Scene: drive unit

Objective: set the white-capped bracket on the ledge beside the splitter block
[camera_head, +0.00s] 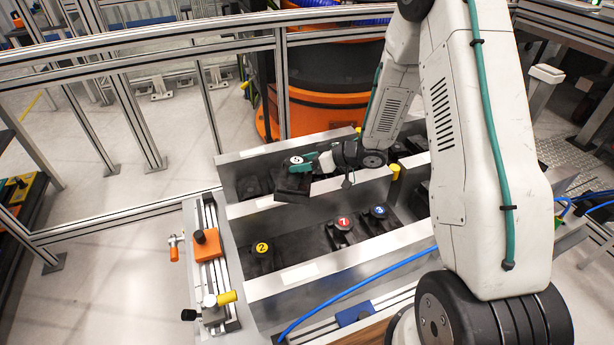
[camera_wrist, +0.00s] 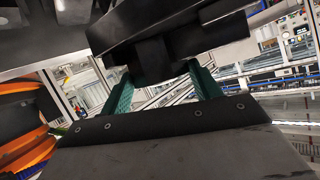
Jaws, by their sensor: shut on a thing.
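The white-capped bracket (camera_head: 292,184) is a dark block with a round white, marked cap on top. My gripper (camera_head: 313,163), with green fingers, is shut on it and holds it over the rear part of the metal fixture, near the middle wall. In the wrist view the dark bracket (camera_wrist: 165,45) sits between the green fingers of my gripper (camera_wrist: 160,78) and hides much of what lies beyond. Whether the bracket touches the wall below is hard to tell. I cannot tell for sure which part is the splitter block or the ledge.
In the front trough stand dark brackets with a yellow cap (camera_head: 262,248), a red cap (camera_head: 343,224) and a blue cap (camera_head: 379,212). An orange block (camera_head: 207,245) sits on the left rail. A blue cable (camera_head: 350,298) crosses the front wall. Metal fencing stands behind.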

